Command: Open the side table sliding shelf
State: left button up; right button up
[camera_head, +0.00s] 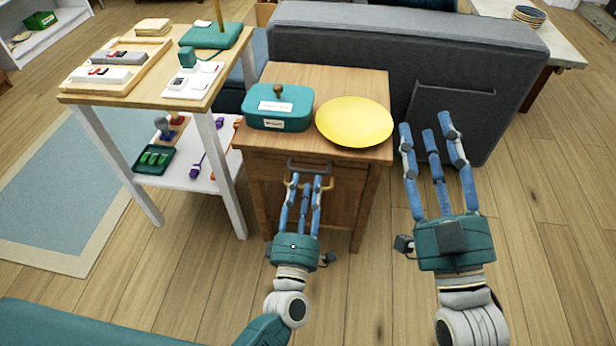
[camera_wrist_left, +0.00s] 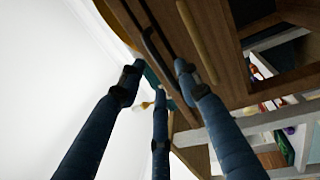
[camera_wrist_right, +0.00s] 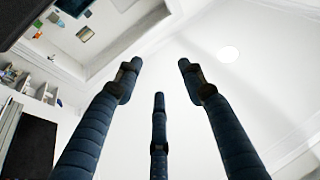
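The wooden side table (camera_head: 262,168) stands against the back of the grey sofa. Its front carries a dark bar handle (camera_head: 309,165) and, just below, a lighter tan handle (camera_head: 328,186). Both the dark handle (camera_wrist_left: 158,52) and the tan handle (camera_wrist_left: 197,40) show in the left wrist view. My left gripper (camera_head: 306,181) is open, fingertips at the front by the handles; I cannot tell whether they touch. I see no shelf clearly sticking out. My right gripper (camera_head: 431,132) is open and empty, right of the table; its wrist view shows mainly wall and ceiling.
A teal lidded box (camera_head: 278,122) and a yellow plate (camera_head: 355,121) sit on the side table top. A white-legged table (camera_head: 150,91) with trays stands close on the left. The grey sofa (camera_head: 400,60) blocks the back. Wooden floor (camera_head: 375,270) is clear in front.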

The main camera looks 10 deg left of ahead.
aim_at(308, 172)
pick_arm(q)
jog(key=shift+w+r, duration=0.15)
jog(key=shift+w, duration=0.8)
jog(key=shift+w+r, duration=0.15)
jog(key=shift+w, duration=0.75)
pick_arm(e)
jog(key=shift+s+r+t, duration=0.4)
jog(key=shift+r, duration=0.35)
jog(key=shift+s+r+t, duration=0.35)
jog(key=shift+r+t, duration=0.05)
jog(key=shift+r, duration=0.3)
pick_arm(q)
grip_shut()
